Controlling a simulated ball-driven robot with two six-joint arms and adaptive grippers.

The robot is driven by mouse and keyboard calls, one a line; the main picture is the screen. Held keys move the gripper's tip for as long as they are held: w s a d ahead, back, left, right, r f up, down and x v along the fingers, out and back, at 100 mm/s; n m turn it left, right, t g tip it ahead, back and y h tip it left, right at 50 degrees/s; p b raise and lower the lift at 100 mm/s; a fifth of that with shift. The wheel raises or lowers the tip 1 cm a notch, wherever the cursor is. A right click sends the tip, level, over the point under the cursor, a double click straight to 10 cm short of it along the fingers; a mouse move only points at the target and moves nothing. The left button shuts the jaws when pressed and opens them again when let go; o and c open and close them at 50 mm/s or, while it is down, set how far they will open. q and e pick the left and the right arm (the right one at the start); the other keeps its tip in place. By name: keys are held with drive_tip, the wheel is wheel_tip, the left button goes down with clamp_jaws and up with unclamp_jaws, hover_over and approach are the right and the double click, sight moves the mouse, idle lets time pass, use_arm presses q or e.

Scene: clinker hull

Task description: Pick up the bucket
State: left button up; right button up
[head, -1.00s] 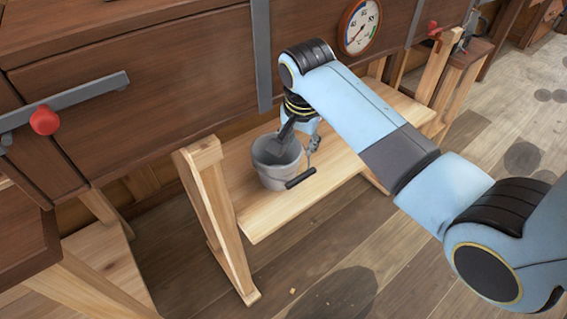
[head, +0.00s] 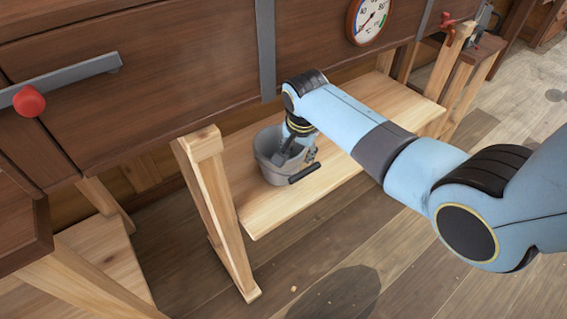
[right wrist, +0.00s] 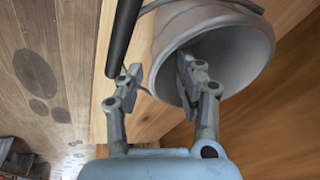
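The grey bucket (head: 270,170) stands on the wooden plank shelf, with its wire handle and dark grip (head: 303,173) hanging down on the near side. My right gripper (head: 299,154) is at the bucket's right rim, pointing down. In the right wrist view the bucket (right wrist: 225,30) shows its open mouth. There my right gripper (right wrist: 158,74) is open, with one finger inside the mouth and the other outside, the rim between them. A gap shows beside the outer finger. The dark grip (right wrist: 124,32) is near the outer finger. My left gripper is not in view.
The plank (head: 325,188) rests on wooden trestle legs (head: 215,200); it is clear right of the bucket. A dark clinker hull (head: 150,70) rises close behind. A clamp with a red knob (head: 29,101) is at left, and a round gauge (head: 370,18) hangs above.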

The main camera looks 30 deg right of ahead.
clamp_jaws()
drive_tip(key=shift+r, duration=0.25)
idle(0.4)
